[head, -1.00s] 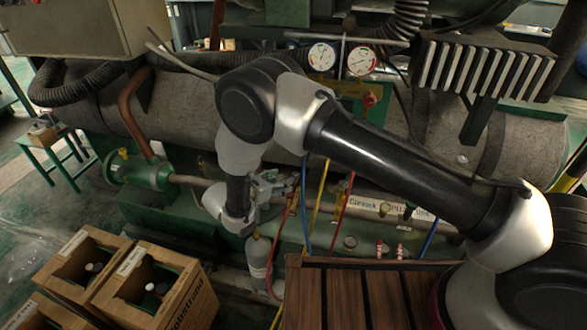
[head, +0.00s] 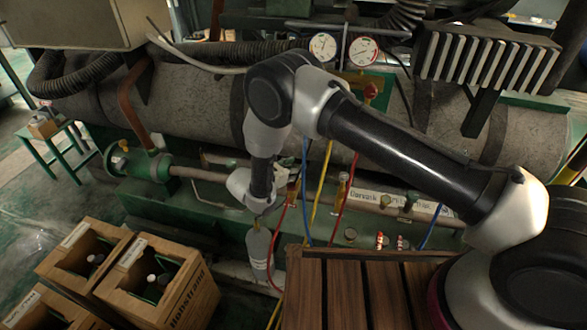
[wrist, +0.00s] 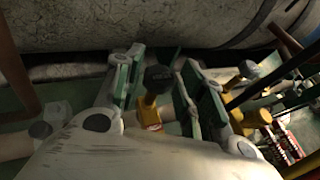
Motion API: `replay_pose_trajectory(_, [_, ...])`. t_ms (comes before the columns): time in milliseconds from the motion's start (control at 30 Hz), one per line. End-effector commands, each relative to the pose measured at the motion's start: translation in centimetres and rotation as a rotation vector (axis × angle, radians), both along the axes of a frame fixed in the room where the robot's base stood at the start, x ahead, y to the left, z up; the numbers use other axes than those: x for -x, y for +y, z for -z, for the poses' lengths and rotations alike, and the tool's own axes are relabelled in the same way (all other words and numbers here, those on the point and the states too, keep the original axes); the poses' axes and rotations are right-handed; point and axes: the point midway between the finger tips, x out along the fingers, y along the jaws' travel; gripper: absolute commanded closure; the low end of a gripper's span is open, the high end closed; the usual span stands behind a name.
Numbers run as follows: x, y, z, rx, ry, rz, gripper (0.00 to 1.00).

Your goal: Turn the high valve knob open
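In the wrist view a round black knob (wrist: 158,77) sits on a yellow-brass valve body (wrist: 150,107). My gripper (wrist: 165,74) is open, with one finger on each side of the knob and a gap visible around it. I see no label showing whether this is the high valve knob. In the head view my gripper (head: 284,190) is beside the lower pipe, partly hidden by my arm. A red knob (head: 371,91) sits below the right, red-marked gauge (head: 363,51); the left gauge (head: 323,47) is beside it.
Blue, yellow (head: 322,185) and red (head: 346,185) hoses hang right of my gripper. A grey cylinder (head: 259,250) stands below. Wooden boxes (head: 185,297) are at lower left, a brown slatted surface (head: 345,290) in front. A large grey tank (head: 195,105) runs behind.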

Motion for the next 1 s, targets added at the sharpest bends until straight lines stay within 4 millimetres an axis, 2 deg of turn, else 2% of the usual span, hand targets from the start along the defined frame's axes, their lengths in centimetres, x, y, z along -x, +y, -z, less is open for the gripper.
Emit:
replay_pose_trajectory(33, [0.01,0.01,0.00,0.000,0.000,0.000,0.76])
replay_pose_trajectory(133, [0.01,0.01,-0.02,0.000,0.000,0.000,0.94])
replay_pose_trajectory(533, [0.09,-0.19,-0.05,0.002,0.001,-0.065,0.94])
replay_pose_trajectory(1000, [0.24,-0.89,0.02,0.001,0.002,-0.404,0.94])
